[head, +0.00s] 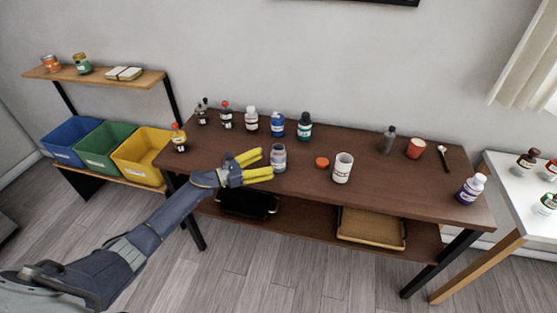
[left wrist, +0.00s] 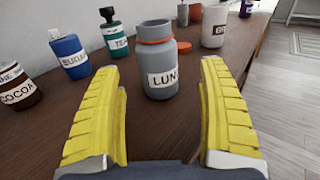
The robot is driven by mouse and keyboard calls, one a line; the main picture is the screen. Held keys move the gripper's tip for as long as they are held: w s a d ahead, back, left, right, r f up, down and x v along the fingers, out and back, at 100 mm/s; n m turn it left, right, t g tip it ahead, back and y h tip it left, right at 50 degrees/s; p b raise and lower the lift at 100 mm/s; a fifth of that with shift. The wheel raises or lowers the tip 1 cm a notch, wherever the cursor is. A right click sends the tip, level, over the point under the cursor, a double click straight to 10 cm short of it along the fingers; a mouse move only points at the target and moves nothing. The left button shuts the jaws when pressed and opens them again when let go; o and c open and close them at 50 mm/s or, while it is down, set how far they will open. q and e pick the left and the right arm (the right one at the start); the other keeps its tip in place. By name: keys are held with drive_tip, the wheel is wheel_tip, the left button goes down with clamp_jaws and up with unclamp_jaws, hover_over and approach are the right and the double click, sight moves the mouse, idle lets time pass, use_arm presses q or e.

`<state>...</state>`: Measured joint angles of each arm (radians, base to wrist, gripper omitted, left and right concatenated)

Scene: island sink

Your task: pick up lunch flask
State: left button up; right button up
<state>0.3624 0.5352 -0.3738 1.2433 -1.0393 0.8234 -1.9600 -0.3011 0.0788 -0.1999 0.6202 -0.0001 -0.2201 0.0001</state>
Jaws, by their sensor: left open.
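The lunch flask (head: 278,157) is a grey-blue bottle standing upright near the front edge of the brown table. In the left wrist view the flask (left wrist: 159,62) shows a white label reading "LUN" and stands ahead of the fingers, centred between them. My left gripper (head: 266,163) is open with yellow fingers, just left of the flask in the head view. In the left wrist view the left gripper's fingers (left wrist: 160,95) are spread wide with nothing between their pads near the base. Whether the fingertips reach beside the flask is hard to tell. My right gripper is not in view.
Behind the flask stand a blue sugar bottle (head: 277,124), a dark green tea bottle (head: 304,126) and a cocoa bottle (left wrist: 17,84). To its right are an orange lid (head: 322,162) and a white canister (head: 342,168). The table's right middle (head: 385,180) is clear.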

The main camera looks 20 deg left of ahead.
sight(272, 159)
use_arm(q)
drive_tip(key=shift+x, duration=3.1)
drive_tip(key=shift+w+a, duration=0.1)
drive_tip(key=shift+w, duration=0.05)
drive_tip(key=shift+c, duration=0.2)
drive_tip(key=c, duration=1.3)
drive_tip(key=shift+r, duration=0.2)
drive_tip(key=shift+c, duration=0.2)
wheel_tip(272, 159, up, 19)
